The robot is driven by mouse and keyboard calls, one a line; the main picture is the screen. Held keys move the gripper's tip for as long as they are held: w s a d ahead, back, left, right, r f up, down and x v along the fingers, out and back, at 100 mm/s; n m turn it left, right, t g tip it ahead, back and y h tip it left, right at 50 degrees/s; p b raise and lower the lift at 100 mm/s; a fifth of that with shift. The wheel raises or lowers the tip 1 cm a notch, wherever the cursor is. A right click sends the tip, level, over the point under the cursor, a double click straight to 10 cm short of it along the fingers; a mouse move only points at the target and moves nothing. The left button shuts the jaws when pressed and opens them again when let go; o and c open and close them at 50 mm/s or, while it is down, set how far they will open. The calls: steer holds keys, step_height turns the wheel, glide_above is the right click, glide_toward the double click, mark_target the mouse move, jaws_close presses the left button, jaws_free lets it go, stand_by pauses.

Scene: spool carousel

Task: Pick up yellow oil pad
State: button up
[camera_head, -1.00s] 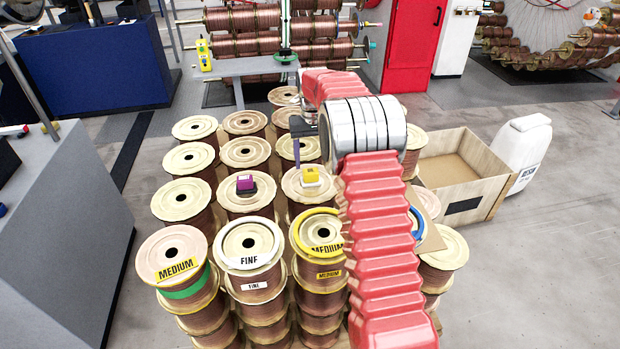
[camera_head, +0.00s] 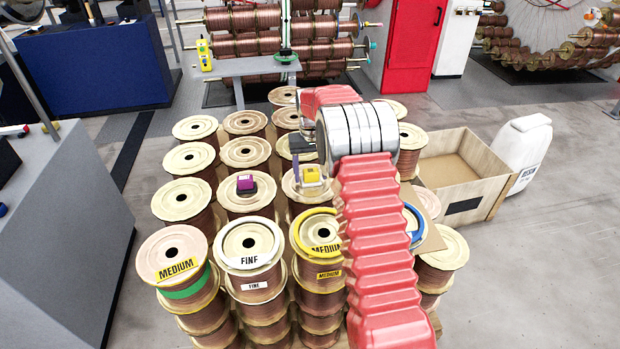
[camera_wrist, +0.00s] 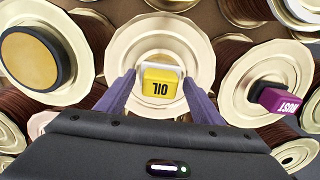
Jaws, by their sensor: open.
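The yellow oil pad (camera_head: 312,174) sits on top of a copper wire spool in the middle of the spool group. In the wrist view the yellow oil pad (camera_wrist: 161,82), marked OIL, has a whitish edge behind it. My gripper (camera_wrist: 160,92) is open, with its two purple-grey fingers on either side of the pad. I cannot tell whether the fingers touch it. In the head view my gripper (camera_head: 304,162) is at the pad, partly hidden behind my arm.
A purple pad (camera_head: 246,184) marked DUST in the wrist view (camera_wrist: 280,101) lies on the neighbouring spool. Spools labelled MEDIUM (camera_head: 176,262) and FINE (camera_head: 248,248) stand in front. An open wooden crate (camera_head: 470,200) and a white canister (camera_head: 527,150) stand at right.

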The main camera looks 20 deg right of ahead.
mark_target(311, 170)
steer(key=shift+c, duration=0.2)
stand_by(0.3)
steer(key=c, duration=0.8)
steer(key=shift+r, duration=0.15)
step_height(311, 170, up, 10)
steer(key=shift+f, duration=0.1)
stand_by(0.5)
steer(key=o, duration=0.5)
steer(key=c, duration=0.4)
